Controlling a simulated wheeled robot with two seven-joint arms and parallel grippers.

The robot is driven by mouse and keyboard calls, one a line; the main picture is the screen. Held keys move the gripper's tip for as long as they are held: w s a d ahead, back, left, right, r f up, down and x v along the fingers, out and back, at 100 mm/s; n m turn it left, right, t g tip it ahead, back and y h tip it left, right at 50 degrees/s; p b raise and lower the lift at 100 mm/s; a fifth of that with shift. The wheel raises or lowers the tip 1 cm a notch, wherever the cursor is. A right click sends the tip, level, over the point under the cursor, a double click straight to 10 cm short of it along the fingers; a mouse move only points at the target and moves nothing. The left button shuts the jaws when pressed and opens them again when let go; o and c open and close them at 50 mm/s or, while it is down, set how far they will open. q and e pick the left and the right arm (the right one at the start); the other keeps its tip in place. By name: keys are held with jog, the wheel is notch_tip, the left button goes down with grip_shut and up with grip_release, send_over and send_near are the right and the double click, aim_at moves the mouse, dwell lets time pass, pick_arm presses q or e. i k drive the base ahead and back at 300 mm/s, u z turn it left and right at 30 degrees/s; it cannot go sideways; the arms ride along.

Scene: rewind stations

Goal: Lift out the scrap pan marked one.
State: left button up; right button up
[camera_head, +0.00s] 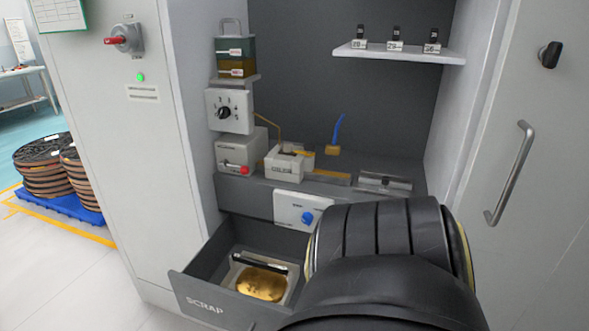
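An open grey drawer marked SCRAP (205,306) juts out low in the cabinet. Inside it sits a pale square pan (236,268) with a brassy, gold-coloured round mass (261,284) in it. A dark bar-like handle (258,262) lies across the pan's back edge. No number is legible on the pan. My black ribbed arm comes up from the bottom right and covers the drawer's right part; a second pan there could be hidden. Neither gripper's fingers show.
Above the drawer are a white panel with a blue knob (307,217), a white block fixture (285,166) and a box with a red knob (243,170). A door with a bar handle (511,174) stands at right.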

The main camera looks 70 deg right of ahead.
aim_at(260, 277)
jog(key=k, duration=0.35)
jog(key=z, duration=0.95)
